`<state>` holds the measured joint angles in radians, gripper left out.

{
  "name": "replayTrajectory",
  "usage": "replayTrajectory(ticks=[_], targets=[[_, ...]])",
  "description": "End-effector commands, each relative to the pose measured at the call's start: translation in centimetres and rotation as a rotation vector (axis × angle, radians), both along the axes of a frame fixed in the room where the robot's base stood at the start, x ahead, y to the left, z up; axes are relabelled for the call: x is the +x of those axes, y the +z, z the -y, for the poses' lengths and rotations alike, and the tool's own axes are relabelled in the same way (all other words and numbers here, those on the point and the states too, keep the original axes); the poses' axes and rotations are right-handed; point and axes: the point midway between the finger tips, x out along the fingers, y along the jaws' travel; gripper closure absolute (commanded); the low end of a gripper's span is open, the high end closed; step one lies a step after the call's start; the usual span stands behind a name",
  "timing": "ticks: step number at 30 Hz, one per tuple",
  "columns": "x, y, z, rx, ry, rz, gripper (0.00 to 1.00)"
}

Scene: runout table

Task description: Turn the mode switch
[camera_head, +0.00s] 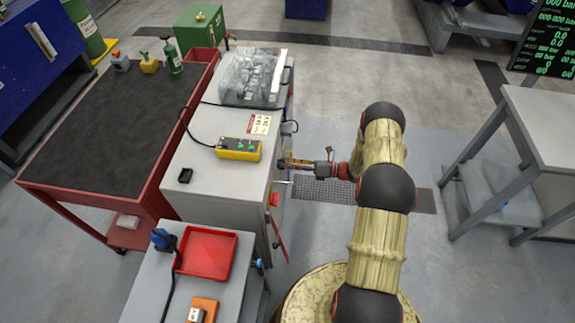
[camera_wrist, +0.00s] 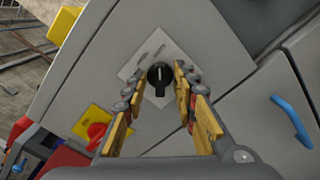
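The mode switch (camera_wrist: 160,76) is a black rotary knob with a white mark, on a light square plate (camera_wrist: 145,62) on the grey cabinet front. It shows in the wrist view, between and beyond my gripper's fingertips. My gripper (camera_wrist: 159,83) is open, with one yellow-padded finger on each side of the knob, and I see no clear contact. In the head view my gripper (camera_head: 287,163) is at the right side of the cabinet (camera_head: 216,182), and the switch is hidden there.
A red knob on a yellow plate (camera_wrist: 92,120) is at lower left in the wrist view. A blue handle (camera_wrist: 292,122) is at right. A yellow button box (camera_head: 239,150) lies on the cabinet. A grey table (camera_head: 548,125) stands at right, with free floor between.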

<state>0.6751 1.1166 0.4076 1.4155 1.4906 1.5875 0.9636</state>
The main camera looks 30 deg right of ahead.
Motion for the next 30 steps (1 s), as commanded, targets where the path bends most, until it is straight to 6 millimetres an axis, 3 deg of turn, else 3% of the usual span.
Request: replayTrajectory(ticks=[3,17,30], targets=[[-0.01,0.0,0.02,0.0,0.0,0.0,0.73],[-0.03,-0.01,0.03,-0.001,0.001,0.0,0.99],[-0.04,-0.03,0.03,-0.003,0.001,0.004,1.0]])
